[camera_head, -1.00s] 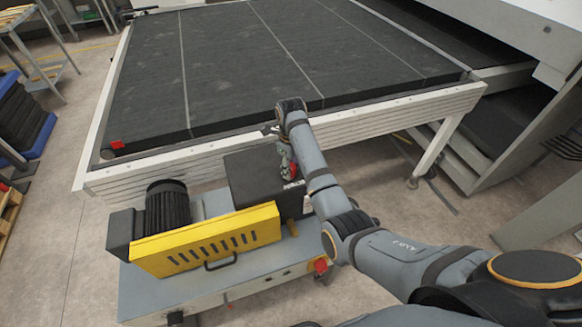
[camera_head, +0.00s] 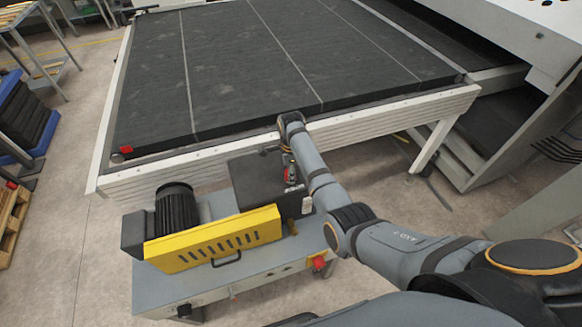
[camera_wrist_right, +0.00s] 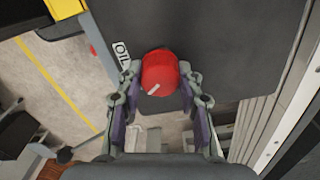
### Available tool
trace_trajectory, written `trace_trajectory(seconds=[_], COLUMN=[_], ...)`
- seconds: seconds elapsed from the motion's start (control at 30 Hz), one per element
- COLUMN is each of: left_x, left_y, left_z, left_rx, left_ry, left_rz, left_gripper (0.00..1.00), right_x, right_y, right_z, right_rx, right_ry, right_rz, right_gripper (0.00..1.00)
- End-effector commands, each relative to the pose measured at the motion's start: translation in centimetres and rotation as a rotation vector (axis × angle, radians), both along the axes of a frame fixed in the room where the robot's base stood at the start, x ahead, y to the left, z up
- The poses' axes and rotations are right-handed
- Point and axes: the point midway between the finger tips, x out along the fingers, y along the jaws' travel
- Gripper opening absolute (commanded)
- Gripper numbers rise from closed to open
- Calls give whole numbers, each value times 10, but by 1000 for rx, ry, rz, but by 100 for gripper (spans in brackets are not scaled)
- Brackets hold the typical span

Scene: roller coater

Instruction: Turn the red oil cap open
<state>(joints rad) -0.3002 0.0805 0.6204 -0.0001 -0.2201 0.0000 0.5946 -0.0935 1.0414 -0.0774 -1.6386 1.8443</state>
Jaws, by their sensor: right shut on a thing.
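The red oil cap (camera_wrist_right: 160,73) sits at the edge of the dark box (camera_wrist_right: 215,35), beside a white "OIL" label (camera_wrist_right: 121,53). A light line marks its face. In the right wrist view my right gripper (camera_wrist_right: 161,80) has its fingers on both sides of the cap and is shut on it. In the head view the right gripper (camera_head: 290,172) is small, at the right side of the dark box (camera_head: 255,180), and the cap is largely hidden there. My left gripper is not in view.
A black motor (camera_head: 177,212) and a yellow guard (camera_head: 213,240) stand on the grey machine base (camera_head: 250,268). The long conveyor bed (camera_head: 250,70) with its pale frame lies behind. A red knob (camera_head: 319,262) is at the base's right front.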

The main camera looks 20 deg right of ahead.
Motion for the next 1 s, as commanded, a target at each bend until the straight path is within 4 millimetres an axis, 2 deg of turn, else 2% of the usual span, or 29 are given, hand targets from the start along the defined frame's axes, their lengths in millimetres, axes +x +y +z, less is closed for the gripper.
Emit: trace_trajectory(seconds=[0.03, 0.4, 1.0], left_x=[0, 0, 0], left_y=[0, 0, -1], left_z=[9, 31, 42], left_rx=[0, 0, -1], left_ry=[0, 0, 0], left_rz=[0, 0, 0], left_gripper=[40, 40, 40], right_x=[1, 2, 4], right_y=[0, 0, 1], right_z=[5, 4, 1], right_rx=[0, -1, 0], right_ry=[-1, -2, -3], right_rz=[41, 393, 962], right_gripper=[5, 5, 5])
